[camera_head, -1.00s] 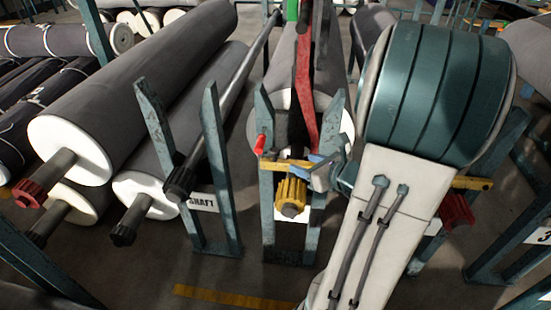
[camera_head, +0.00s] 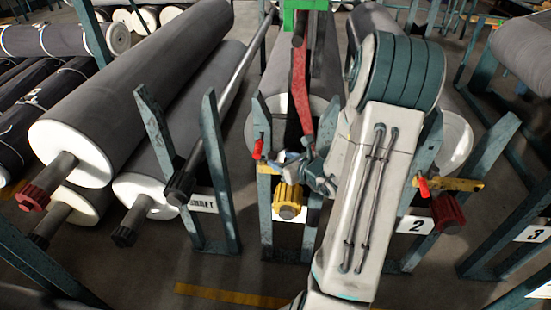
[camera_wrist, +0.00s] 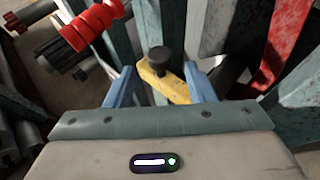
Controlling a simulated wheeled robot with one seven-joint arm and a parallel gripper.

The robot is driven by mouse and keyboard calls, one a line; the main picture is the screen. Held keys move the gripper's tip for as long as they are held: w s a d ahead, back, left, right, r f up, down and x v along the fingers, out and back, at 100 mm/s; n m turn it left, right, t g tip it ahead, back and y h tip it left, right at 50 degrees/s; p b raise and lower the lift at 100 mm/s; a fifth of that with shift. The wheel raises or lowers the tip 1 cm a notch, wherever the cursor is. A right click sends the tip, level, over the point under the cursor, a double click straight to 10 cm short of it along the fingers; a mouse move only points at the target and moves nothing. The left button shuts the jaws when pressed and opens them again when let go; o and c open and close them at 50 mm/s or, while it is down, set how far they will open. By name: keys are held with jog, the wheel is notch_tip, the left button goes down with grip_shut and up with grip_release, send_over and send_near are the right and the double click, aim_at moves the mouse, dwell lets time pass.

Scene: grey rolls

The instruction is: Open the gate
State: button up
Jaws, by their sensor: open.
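The yellow gate bar (camera_head: 265,168) lies across the front posts of the middle stand, and my arm and gripper partly hide it. In the wrist view the yellow gate (camera_wrist: 160,84) with a black knob (camera_wrist: 158,60) shows between my blue fingers. My gripper (camera_head: 289,158) is at the gate. Its fingers (camera_wrist: 160,88) are open, one on each side of the bar. I cannot tell whether they touch it. A red handle (camera_head: 258,147) stands at the left post, and a ribbed red grip (camera_wrist: 95,27) shows at the upper left of the wrist view.
A yellow shaft end (camera_head: 289,200) sits below the gate. A red bar (camera_head: 302,90) slants above it. Stand 2 (camera_head: 414,225) with another yellow gate (camera_head: 455,184) is to the right. Large grey rolls (camera_head: 140,85) lie at left. The front floor (camera_head: 215,275) is clear.

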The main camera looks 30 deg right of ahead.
aim_at(275, 156)
jog(key=shift+x, duration=1.95)
jog(key=shift+s, duration=0.1)
grip_shut()
jog(key=shift+r, duration=0.15)
